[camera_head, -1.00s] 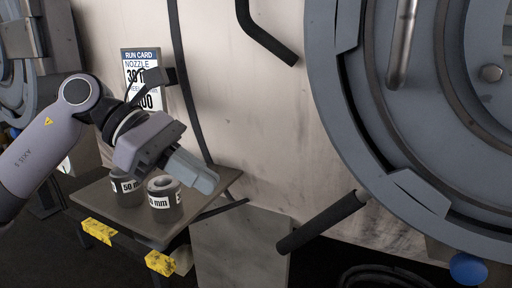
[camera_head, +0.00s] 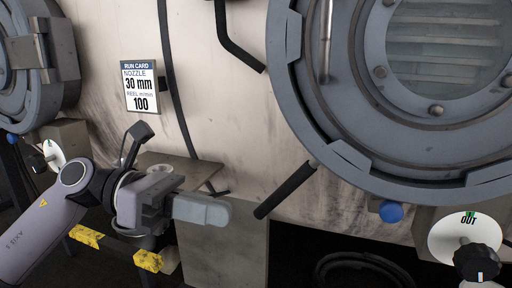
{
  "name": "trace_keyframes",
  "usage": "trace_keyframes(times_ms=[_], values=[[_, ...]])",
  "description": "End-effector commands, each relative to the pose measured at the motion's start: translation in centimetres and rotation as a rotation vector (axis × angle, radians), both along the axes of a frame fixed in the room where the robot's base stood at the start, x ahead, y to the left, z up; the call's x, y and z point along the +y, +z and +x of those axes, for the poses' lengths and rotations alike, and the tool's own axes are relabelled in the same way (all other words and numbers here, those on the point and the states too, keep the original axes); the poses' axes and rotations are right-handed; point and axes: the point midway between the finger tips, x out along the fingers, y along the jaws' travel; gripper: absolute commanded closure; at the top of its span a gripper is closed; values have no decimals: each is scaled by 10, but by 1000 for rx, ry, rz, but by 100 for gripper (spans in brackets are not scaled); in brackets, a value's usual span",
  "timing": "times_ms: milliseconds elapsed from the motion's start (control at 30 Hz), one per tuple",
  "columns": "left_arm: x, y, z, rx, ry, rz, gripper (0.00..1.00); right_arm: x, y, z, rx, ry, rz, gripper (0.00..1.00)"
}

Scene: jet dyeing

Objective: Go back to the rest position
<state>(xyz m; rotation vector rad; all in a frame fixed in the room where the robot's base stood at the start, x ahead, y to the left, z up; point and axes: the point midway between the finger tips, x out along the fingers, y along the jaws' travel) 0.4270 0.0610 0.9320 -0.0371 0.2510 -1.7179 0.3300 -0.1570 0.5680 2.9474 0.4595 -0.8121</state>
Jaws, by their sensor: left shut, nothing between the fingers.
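My left arm comes in from the lower left, and its gripper (camera_head: 215,210) is shut and empty. It points to the right, in front of the small shelf table (camera_head: 196,170) with yellow-marked front corners. The gripper hides most of the tabletop. A pale ring-shaped top (camera_head: 160,169) shows just behind the gripper. The labels of the nozzle rings seen earlier are hidden. My right gripper is not in view.
A run card (camera_head: 141,88) reading 30 mm and 100 hangs on the stained vessel wall. A large round door (camera_head: 330,165) fills the right, with a black handle bar (camera_head: 285,190) beside it. An OUT dial with a black knob (camera_head: 477,262) is at lower right.

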Motion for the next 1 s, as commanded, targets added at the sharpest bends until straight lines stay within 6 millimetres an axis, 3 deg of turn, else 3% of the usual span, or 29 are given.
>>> trace_keyframes(times_ms=[100, 267, 433, 567, 800, 1000], values=[[-13, -6, -5, 228, 32, -187, 100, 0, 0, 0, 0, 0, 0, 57], [-15, -13, 0, 560, 101, -432, 100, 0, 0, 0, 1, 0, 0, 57], [-2, -35, 14, 941, 198, -674, 100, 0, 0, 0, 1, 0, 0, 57], [14, -65, 26, 1245, 284, -848, 100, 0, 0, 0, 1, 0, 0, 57], [51, -157, 30, 1816, 484, -1148, 100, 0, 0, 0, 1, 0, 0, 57], [77, -251, -2, 2280, 685, -1376, 100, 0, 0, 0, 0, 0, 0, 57]])
